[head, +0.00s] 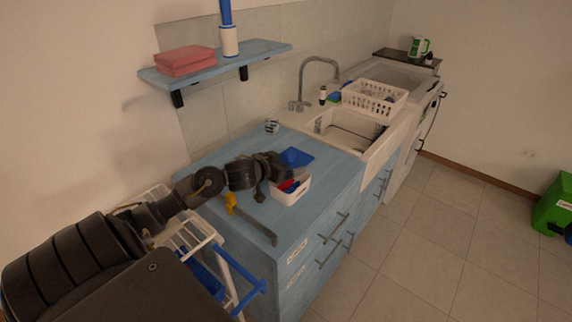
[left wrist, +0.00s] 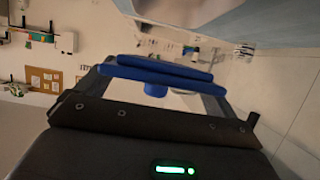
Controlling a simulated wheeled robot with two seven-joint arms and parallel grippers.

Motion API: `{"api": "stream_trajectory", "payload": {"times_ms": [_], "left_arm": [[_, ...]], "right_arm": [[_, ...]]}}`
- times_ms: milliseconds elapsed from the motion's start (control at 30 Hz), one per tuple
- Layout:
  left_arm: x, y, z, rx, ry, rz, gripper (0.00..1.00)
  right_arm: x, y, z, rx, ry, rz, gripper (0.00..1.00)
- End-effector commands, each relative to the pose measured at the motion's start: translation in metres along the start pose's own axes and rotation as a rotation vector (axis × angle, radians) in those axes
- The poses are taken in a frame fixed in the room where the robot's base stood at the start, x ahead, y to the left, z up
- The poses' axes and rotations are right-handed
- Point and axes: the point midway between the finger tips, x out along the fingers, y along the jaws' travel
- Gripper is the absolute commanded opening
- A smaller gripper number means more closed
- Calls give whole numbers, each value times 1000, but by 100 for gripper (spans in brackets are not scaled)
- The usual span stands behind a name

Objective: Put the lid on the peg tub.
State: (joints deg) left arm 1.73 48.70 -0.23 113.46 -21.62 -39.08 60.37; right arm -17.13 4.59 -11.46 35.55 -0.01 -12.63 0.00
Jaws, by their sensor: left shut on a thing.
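The blue lid (head: 297,157) is held in my left gripper (head: 282,164), raised over the blue counter. In the left wrist view the lid (left wrist: 165,76) lies across between the fingertips of the left gripper (left wrist: 155,88), with its small round knob toward the camera. The white peg tub (head: 291,192) stands on the counter just below and in front of the gripper, its top uncovered, with red and blue pegs inside. The gripper hides part of the tub's back side. My right gripper is not in view.
The blue counter (head: 335,172) has free room right of the tub. A small striped cup (head: 272,126) stands at the back near the wall. The sink (head: 345,137) with a white dish rack (head: 374,97) is farther right. A shelf (head: 215,62) hangs above. A white trolley (head: 190,238) stands at the left.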

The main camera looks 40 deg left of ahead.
Motion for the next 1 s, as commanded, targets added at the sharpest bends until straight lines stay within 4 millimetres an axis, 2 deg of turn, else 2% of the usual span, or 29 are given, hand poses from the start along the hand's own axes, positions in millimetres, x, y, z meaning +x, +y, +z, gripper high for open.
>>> {"api": "stream_trajectory", "payload": {"times_ms": [33,333,600,1000], "left_arm": [[4,0,9,1,1,0,71],[15,1,34,0,1,1,71],[21,2,49,0,0,3,71],[22,1,50,0,1,2,71]], "right_arm": [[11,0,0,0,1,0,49],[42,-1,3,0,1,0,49],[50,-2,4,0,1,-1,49],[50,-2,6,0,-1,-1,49]]}}
